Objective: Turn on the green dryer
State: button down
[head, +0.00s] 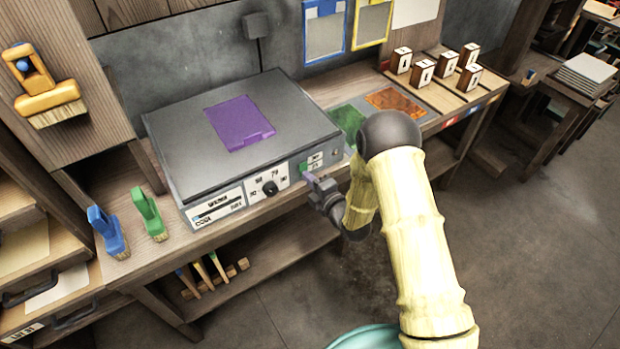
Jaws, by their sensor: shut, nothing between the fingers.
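A grey box-shaped machine (180,140), which looks like the dryer, stands on the wooden bench. A purple flat piece (240,123) lies on its top. Its front panel has white labels, a black round knob (270,188) and a small green part (305,167) at the right end. My gripper (310,180) is shut and empty, just in front of the panel's right end, close to the green part. I cannot tell whether it touches the panel.
A green flat piece (346,121) and an orange one (396,101) lie right of the machine. Blue (107,232) and green (149,214) brushes stand at its left. Several small wooden blocks (447,64) stand at the back right. The floor (530,220) at right is clear.

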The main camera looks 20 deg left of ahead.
jog(key=shift+f, duration=0.1)
jog(key=f+b+v, duration=0.3)
jog(key=b+v, duration=0.1)
jog(key=v, duration=0.9)
jog(key=shift+s+d+b, duration=0.25)
jog(key=shift+s+b, duration=0.05)
jog(key=shift+b, duration=0.05)
jog(key=shift+w+f+t, duration=0.15)
jog(key=shift+w+t, duration=0.05)
jog(key=shift+t, duration=0.1)
